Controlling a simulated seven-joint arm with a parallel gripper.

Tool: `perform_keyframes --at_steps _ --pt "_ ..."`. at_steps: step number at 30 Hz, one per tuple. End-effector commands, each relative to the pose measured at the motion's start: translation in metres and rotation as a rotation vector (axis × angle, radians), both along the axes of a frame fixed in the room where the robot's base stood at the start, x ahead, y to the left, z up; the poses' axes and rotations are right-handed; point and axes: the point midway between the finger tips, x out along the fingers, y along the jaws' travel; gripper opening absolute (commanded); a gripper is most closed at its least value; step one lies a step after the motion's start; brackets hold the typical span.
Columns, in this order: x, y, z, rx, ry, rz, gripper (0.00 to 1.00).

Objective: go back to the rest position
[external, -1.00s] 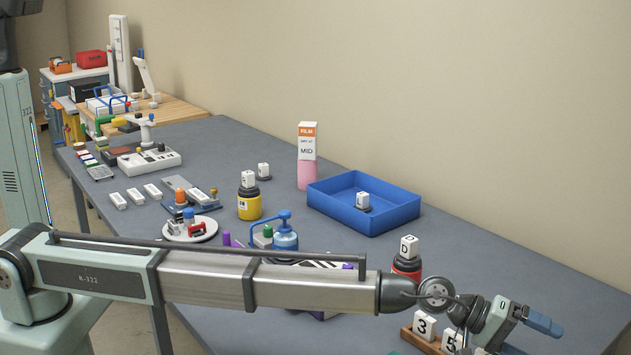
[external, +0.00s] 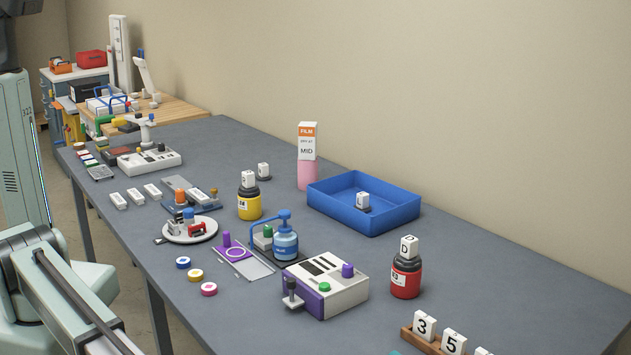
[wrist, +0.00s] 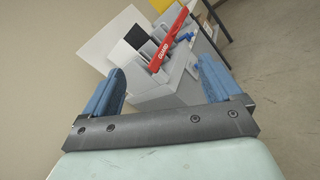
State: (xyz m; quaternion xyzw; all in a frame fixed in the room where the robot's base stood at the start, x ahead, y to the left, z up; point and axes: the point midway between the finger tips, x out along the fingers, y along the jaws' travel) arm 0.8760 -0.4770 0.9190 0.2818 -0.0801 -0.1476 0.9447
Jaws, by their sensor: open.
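My gripper (wrist: 165,90) shows in the wrist view with its two blue fingers spread wide apart and nothing between them. Behind the fingers, at a distance, is a grey machine with a red bar (wrist: 167,38). In the external view only part of my arm shows at the lower left edge; the gripper itself is outside that picture. The rest position is not marked by any object.
The grey table (external: 480,265) holds a blue tray (external: 390,220), a red bottle (external: 406,280), a yellow bottle (external: 249,207), a purple-and-white device (external: 325,285) and a wooden rack (external: 425,343) of numbered blocks. The table's right part is mostly clear.

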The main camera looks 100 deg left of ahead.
Motion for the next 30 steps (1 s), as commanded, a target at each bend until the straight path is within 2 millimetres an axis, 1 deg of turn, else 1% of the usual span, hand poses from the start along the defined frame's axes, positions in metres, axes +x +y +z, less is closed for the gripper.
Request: perform_keyframes --at_steps 1,3,5,6,8,11,14,17,18,20,21,23,24,26,27,29,30 --pt "-0.015 -0.007 -0.008 -0.021 0.01 -0.006 0.92" --pt "-0.031 -0.013 -0.022 -0.037 0.025 -0.012 0.92" --pt "-0.04 -0.014 -0.034 -0.033 0.036 -0.018 0.92" --pt "-0.046 -0.014 -0.043 -0.02 0.044 -0.024 0.92" --pt "-0.053 -0.011 -0.056 0.007 0.053 -0.033 0.92" --pt "-0.062 -0.004 -0.082 0.075 0.073 -0.053 0.92" --pt "-0.071 0.009 -0.111 0.172 0.094 -0.08 0.92" --pt "-0.08 0.029 -0.147 0.301 0.121 -0.117 0.92" --pt "-0.085 0.04 -0.164 0.365 0.133 -0.137 0.92" --pt "-0.094 0.058 -0.191 0.469 0.155 -0.173 0.92" --pt "-0.1 0.071 -0.211 0.543 0.172 -0.201 0.92" --pt "-0.112 0.091 -0.24 0.654 0.195 -0.248 0.92" --pt "-0.12 0.105 -0.258 0.725 0.212 -0.281 0.92" --pt "-0.134 0.126 -0.285 0.827 0.237 -0.336 0.92" --pt "-0.145 0.14 -0.303 0.894 0.255 -0.375 0.92" --pt "-0.162 0.162 -0.327 0.987 0.281 -0.437 0.92" --pt "-0.174 0.176 -0.343 1.046 0.297 -0.48 0.92"
